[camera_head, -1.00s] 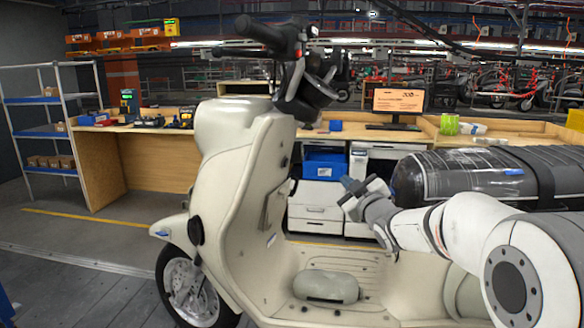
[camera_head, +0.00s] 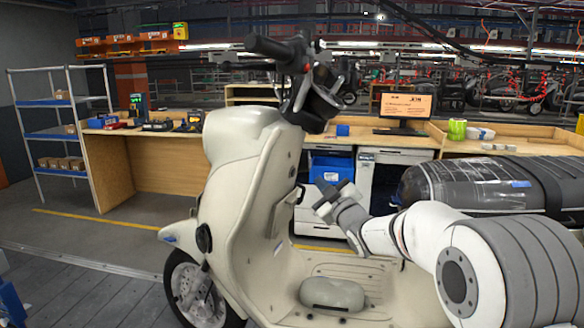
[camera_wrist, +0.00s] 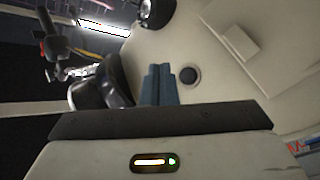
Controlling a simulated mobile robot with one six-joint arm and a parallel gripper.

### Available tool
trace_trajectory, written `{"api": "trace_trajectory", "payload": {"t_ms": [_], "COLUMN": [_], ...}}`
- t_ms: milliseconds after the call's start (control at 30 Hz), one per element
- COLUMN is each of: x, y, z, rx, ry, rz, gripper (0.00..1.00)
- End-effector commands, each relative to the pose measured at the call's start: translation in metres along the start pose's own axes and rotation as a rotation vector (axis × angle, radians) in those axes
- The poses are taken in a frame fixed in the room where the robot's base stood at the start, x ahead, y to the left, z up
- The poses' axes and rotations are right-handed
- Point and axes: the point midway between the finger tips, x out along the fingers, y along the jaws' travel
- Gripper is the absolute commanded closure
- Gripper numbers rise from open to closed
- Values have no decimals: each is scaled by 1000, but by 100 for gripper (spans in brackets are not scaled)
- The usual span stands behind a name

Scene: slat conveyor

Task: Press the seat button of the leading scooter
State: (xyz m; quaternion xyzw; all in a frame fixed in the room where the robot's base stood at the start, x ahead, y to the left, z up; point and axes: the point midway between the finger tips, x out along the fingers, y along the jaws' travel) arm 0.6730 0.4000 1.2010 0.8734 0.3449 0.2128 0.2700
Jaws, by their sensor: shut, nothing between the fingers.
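The cream scooter (camera_head: 235,150) fills the middle of the head view, its handlebar at top and its front wheel at lower left. Its dark, plastic-wrapped seat (camera_head: 445,185) is at right, partly behind my arm. In the wrist view, a round dark button (camera_wrist: 189,75) with a ring around it sits on the cream panel (camera_wrist: 190,35). I cannot confirm from the picture that it is the seat button. My gripper (camera_head: 322,188) is shut and empty, apart from the inner leg shield and facing it. Its blue-grey fingertips (camera_wrist: 162,70) appear just left of the button in the wrist view.
The handlebar (camera_head: 280,50) rises above the leg shield. A grey rounded part (camera_head: 332,293) lies on the footboard. Behind stand a wooden bench (camera_head: 160,165), a monitor (camera_head: 406,108) and a blue-shelved rack (camera_head: 55,135). Free air lies between gripper and leg shield.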

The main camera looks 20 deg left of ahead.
Motion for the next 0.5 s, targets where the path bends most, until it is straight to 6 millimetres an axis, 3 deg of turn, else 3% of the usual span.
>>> {"api": "trace_trajectory", "payload": {"t_ms": [100, 500], "x": [13, 30], "y": [-7, -21], "z": [-12, -21], "rx": [1, -1], "ry": [0, -1], "rz": [-3, 1], "gripper": [100, 100]}}
